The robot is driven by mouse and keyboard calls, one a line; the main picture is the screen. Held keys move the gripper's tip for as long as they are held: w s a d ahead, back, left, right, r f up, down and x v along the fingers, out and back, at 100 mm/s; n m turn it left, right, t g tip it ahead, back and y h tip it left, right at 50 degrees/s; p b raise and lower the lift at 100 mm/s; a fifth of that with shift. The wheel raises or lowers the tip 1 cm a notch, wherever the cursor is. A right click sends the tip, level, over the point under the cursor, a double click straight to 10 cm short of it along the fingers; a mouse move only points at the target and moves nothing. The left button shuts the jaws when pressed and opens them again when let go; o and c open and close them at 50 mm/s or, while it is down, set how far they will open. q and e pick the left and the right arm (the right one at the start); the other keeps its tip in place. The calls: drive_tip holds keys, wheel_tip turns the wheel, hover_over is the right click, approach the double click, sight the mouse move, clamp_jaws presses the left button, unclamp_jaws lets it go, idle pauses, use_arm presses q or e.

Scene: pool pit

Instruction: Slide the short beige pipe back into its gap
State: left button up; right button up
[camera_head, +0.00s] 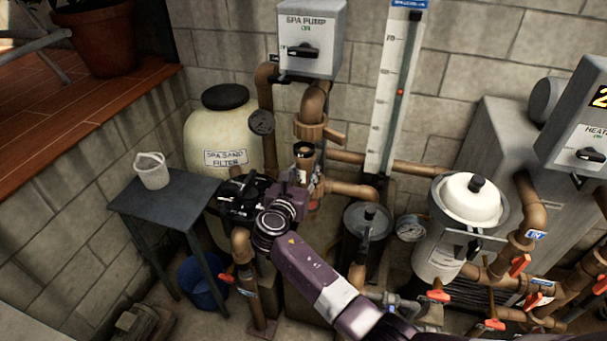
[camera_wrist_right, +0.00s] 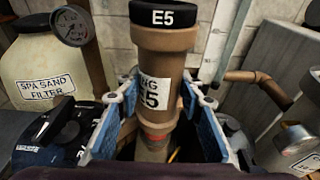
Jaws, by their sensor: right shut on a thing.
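The short beige pipe (camera_wrist_right: 163,78) stands upright between the right gripper's fingers in the right wrist view. It has a black collar marked E5 and a white label; a red band shows below. My right gripper (camera_wrist_right: 160,118) is shut on it, one blue-padded finger on each side. In the head view the pipe's dark-ringed top (camera_head: 304,153) shows beside my right gripper (camera_head: 294,187), just below the brown pipe fitting (camera_head: 317,130) under the spa pump box. The pipe's lower end and the gap are hidden by my gripper. My left gripper is not in view.
The cream spa sand filter (camera_head: 225,135) stands close behind on the left, with a gauge (camera_head: 261,122). A grey table (camera_head: 168,200) with a white bucket (camera_head: 151,171) is at left. A dark-lidded pot (camera_head: 367,222) and a white-lidded canister (camera_head: 464,215) stand at right.

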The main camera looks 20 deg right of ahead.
drive_tip(key=shift+r+p, duration=0.1)
drive_tip(key=shift+p, duration=0.2)
idle(0.4)
drive_tip(key=shift+r+x, duration=0.15)
drive_tip(key=shift+x, duration=0.6)
drive_tip(key=shift+r+x, duration=0.15)
drive_tip(key=shift+x, duration=0.6)
idle(1.0)
drive_tip(key=shift+w+d, duration=0.2)
drive_tip(key=shift+w, duration=0.1)
idle(0.4)
drive_tip(key=shift+w+d, duration=0.2)
drive_tip(key=shift+w, duration=0.1)
drive_tip(key=shift+w+d+b, duration=0.25)
drive_tip(key=shift+w+b, duration=0.05)
drive_tip(key=shift+w, duration=0.05)
drive_tip(key=shift+r, duration=0.15)
drive_tip(key=shift+w+d+r, duration=0.1)
drive_tip(key=shift+w+d, duration=0.1)
drive_tip(key=shift+d, duration=0.1)
drive_tip(key=shift+c, duration=0.6)
drive_tip(key=shift+o, duration=0.2)
drive_tip(key=shift+w+d, duration=0.1)
